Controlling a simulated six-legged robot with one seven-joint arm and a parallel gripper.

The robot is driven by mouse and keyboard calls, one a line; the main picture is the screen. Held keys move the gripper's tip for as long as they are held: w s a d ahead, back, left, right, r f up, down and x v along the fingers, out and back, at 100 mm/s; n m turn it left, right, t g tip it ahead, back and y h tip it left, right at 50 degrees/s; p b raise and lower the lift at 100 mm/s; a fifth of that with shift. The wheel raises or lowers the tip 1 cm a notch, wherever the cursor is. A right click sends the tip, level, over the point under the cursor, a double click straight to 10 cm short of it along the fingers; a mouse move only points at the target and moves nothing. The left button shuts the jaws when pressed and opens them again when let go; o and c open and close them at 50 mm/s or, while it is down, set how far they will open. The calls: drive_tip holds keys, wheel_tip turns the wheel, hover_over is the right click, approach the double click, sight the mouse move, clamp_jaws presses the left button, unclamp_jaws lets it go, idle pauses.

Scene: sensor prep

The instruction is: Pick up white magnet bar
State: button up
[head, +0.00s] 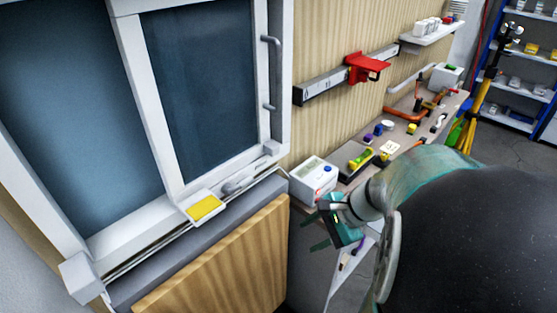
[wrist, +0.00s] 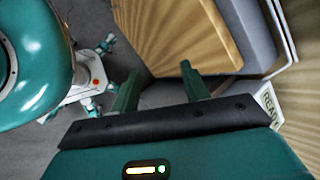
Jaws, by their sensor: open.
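I cannot tell for sure which thing is the white magnet bar. In the head view, a small pale block (head: 272,147) sits at the lower corner of the window frame, and a light grey handle-like piece (head: 240,183) lies along the sill. My gripper (head: 314,227) is in front of the white box on the bench, to the right of the sill. Its two teal fingers are apart and empty. They also show spread in the wrist view (wrist: 160,84), with no bar between them.
A white block with a yellow face (head: 204,208) is on the window sill. A white box with a display (head: 314,179) stands at the bench's near end. Small tools and parts crowd the bench behind it. A wooden panel (head: 225,262) is below the sill.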

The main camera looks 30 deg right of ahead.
drive_tip(key=s+d+f+m+t+h, duration=0.1)
drive_tip(key=s+d+f+m+t, duration=0.2)
drive_tip(key=d+m, duration=0.55)
drive_tip(key=s+d+f+m+t+h, duration=0.1)
drive_tip(key=d+f+m+t+h, duration=0.15)
drive_tip(key=d+m+t, duration=0.55)
drive_tip(key=w+f, duration=0.1)
drive_tip(key=w, duration=0.3)
drive_tip(key=w+a+f+g, duration=0.1)
drive_tip(key=w+f, duration=0.1)
drive_tip(key=w, duration=0.2)
drive_tip(key=w+a+f+n+g+y, duration=0.1)
drive_tip(key=w+f, duration=0.1)
drive_tip(key=w, duration=0.2)
drive_tip(key=shift+a+f, duration=0.1)
drive_tip(key=shift+a, duration=0.05)
drive_tip(key=shift+s+g, duration=0.1)
drive_tip(key=shift+g, duration=0.2)
clamp_jaws()
